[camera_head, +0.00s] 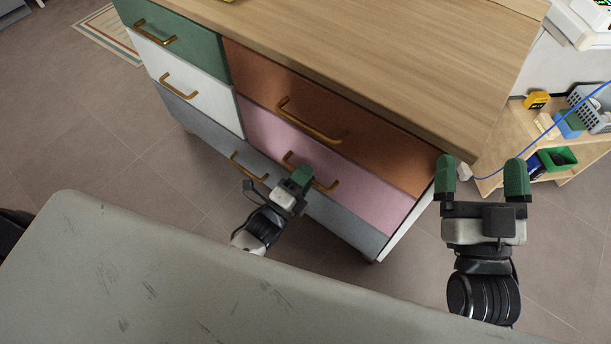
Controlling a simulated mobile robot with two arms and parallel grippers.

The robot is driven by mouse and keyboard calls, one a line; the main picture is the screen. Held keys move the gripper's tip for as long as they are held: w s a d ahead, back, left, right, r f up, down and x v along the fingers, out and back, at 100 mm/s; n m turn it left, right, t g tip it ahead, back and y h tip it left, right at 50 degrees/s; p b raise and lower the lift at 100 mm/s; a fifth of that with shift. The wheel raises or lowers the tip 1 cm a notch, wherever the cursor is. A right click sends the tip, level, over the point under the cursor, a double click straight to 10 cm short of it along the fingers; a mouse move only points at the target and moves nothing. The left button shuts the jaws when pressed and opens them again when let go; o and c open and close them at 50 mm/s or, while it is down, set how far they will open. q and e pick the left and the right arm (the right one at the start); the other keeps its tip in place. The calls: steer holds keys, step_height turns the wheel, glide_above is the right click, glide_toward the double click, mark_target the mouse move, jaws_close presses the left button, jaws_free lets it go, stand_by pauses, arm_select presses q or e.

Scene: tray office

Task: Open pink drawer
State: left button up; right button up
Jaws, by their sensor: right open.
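The pink drawer (372,192) is in the right column of the dresser, below the orange drawer. Its front looks flush with its neighbours, so it appears closed. Its brass handle (326,186) is partly hidden by my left gripper (301,178). My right gripper (481,178) is open and empty, to the right of the dresser's front corner.
The dresser has a wooden top (400,60) and green, white, grey and orange (330,105) drawers with brass handles. A grey surface (200,270) fills the near left. A low wooden shelf (515,135) with bins stands at the right. Tiled floor (80,120) lies open at the left.

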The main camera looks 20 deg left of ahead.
arm_select(q)
steer(key=shift+w+d, duration=0.1)
arm_select(e)
steer(key=shift+r, duration=0.15)
arm_select(q)
steer(key=shift+c, duration=0.3)
jaws_close()
